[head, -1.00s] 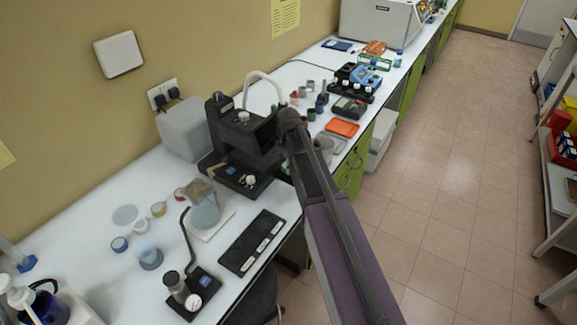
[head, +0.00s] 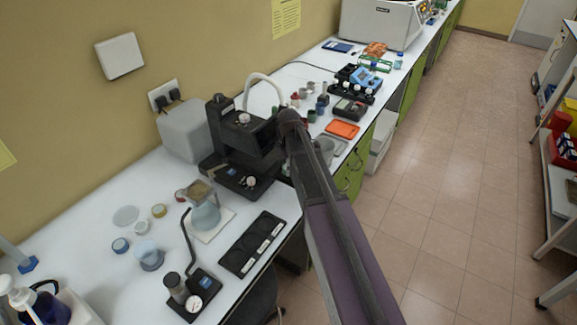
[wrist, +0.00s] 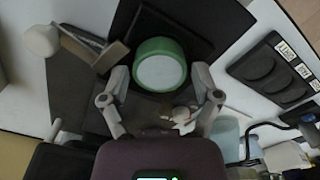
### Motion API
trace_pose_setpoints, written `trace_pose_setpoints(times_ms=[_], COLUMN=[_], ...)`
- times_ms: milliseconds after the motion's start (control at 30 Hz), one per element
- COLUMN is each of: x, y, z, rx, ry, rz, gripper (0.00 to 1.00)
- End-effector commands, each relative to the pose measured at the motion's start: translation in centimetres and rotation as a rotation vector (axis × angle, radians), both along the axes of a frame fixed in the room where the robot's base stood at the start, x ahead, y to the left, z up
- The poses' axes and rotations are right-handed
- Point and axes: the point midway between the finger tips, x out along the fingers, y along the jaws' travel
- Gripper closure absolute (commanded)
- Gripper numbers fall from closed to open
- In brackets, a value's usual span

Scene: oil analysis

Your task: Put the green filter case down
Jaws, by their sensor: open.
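The green filter case (wrist: 160,65) is a round green ring with a pale top, in the upper middle of the wrist view. It lies flat over the dark plate of the black instrument; whether it rests on it I cannot tell for sure. My gripper (wrist: 160,80) is open, with one finger on each side of the case and small gaps visible. In the head view the case and the fingers are hidden behind my arm and the black instrument (head: 226,140).
A black tray with labelled recesses (head: 238,262) lies at the bench's front edge. An orange tray (head: 342,129) lies beyond my arm.

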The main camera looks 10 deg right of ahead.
Motion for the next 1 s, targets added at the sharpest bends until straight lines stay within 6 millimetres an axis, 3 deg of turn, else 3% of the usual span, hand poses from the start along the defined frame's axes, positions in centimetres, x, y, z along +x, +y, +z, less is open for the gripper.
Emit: trace_pose_setpoints(times_ms=[1000], x=[0.0], y=[-0.1], z=[8.5], rx=[0.0], ry=[0.0], rz=[-0.001], gripper=[0.2])
